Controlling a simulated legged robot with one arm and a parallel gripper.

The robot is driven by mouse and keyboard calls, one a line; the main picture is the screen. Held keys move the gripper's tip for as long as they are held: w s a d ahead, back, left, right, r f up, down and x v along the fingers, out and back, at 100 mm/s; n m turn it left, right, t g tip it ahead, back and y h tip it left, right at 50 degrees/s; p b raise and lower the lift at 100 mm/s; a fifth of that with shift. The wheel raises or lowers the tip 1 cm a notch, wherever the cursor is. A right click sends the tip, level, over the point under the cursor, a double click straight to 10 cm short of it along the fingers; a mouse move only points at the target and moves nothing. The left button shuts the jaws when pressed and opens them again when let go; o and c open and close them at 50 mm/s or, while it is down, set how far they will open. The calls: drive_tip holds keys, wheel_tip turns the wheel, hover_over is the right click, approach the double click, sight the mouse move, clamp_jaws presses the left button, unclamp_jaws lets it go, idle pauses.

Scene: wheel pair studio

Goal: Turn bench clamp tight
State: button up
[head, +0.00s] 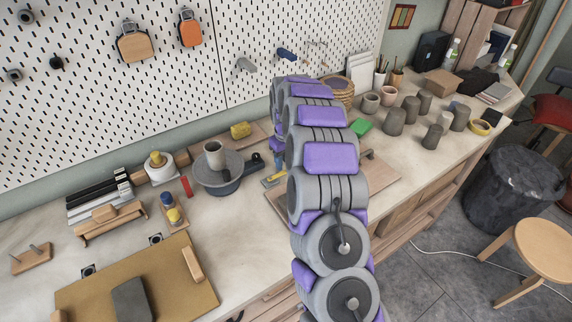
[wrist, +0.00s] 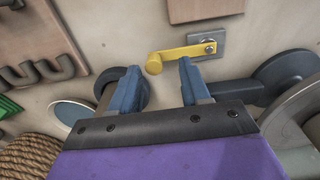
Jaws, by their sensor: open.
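The bench clamp shows in the wrist view as a yellow crank handle (wrist: 185,52) on a small grey metal plate (wrist: 207,45). The handle lies roughly level, with its rounded knob at the left end. My gripper (wrist: 160,66) is open, with its two blue fingers pointing at the handle. The knob sits between and just beyond the fingertips in the picture; I cannot tell whether they touch. My arm hides most of my gripper there.
A turntable with a grey cup (head: 215,155) stands left of my arm. Dark round parts (wrist: 285,75) lie close to the right finger in the wrist view. Several grey pots (head: 393,122) stand on the right of the bench. A pegboard (head: 110,70) rises behind.

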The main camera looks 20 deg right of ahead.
drive_tip(key=shift+f, duration=0.45)
drive_tip(key=shift+d+f, duration=0.25)
drive_tip(key=shift+d, duration=0.4)
drive_tip(key=shift+a, duration=0.4)
drive_tip(key=c, duration=0.5)
drive_tip(key=shift+d, duration=0.15)
clamp_jaws()
